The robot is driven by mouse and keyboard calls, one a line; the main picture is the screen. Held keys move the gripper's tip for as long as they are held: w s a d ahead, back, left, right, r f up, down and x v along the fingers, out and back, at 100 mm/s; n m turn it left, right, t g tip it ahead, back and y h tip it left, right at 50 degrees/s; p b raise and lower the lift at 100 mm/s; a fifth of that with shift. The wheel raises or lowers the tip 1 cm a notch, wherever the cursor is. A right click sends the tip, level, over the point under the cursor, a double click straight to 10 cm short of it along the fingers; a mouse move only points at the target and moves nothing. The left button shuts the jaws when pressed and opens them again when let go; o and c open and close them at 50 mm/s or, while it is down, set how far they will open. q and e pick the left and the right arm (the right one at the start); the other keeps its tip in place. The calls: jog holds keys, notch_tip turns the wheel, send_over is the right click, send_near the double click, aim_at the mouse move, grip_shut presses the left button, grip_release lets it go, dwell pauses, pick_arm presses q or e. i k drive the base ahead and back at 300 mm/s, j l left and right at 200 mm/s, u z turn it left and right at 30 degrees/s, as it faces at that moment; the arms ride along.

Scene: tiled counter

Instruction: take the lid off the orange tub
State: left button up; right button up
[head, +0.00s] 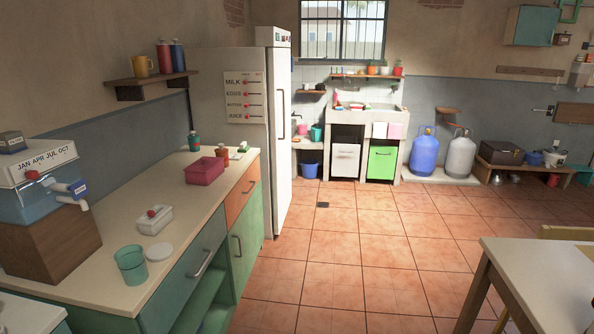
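I cannot make out an orange tub in the head view. A dark red rectangular bin (205,171) stands farther back. Neither of my grippers is in view.
The cream counter (110,293) runs along the left wall, with a blue-and-white dispenser (45,185) on a brown block at its left end. Small bottles stand near the fridge (245,110).

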aim_at(221, 150)
jog(key=i, duration=2.35)
